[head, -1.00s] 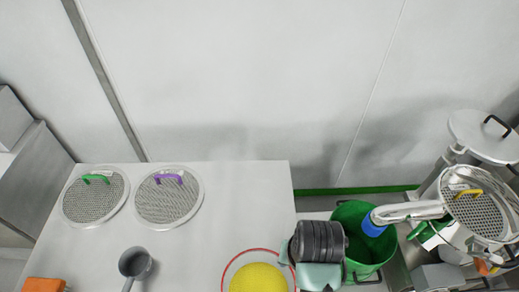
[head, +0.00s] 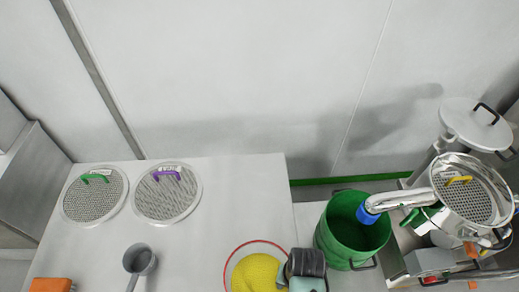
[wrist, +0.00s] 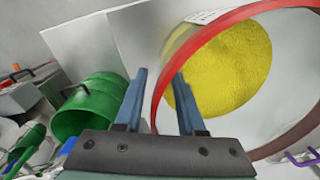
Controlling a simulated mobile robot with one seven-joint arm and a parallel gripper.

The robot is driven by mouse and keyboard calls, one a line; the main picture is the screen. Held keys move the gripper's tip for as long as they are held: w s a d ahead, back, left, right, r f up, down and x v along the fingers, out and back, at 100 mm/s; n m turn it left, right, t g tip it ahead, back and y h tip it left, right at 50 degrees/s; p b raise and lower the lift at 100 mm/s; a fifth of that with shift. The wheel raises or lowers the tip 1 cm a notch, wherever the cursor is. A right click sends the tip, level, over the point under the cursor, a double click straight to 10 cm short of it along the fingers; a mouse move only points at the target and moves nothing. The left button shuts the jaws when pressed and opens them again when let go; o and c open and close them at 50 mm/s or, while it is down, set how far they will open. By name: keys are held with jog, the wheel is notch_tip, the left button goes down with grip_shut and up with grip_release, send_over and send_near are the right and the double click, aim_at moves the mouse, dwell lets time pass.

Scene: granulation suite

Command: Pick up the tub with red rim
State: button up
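The tub with red rim (head: 232,258) is clear-walled and holds yellow material. It stands at the front right of the white table, cut off by the lower picture edge in the head view. In the wrist view its red rim (wrist: 212,30) fills the upper right. My gripper (wrist: 160,74) is open, with a gap between its two blue-grey fingers. The near side of the rim passes between the fingers, the right finger appearing on the inner side. I cannot tell whether either finger touches the wall. In the head view my gripper's fingers are hidden below its dark body at the tub's right edge.
Two round sieves, with green (head: 97,178) and purple (head: 166,173) handles, lie at the table's back left. A grey scoop (head: 140,261) and an orange block (head: 52,285) lie in front. A green bucket (head: 326,240) stands right of the table, beside steel equipment (head: 478,165). The table's middle is clear.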

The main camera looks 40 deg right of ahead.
jog(key=shift+w+f, duration=0.1)
jog(key=shift+f, duration=0.8)
grip_shut()
jog(key=shift+w+r, duration=0.1)
dwell(0.7)
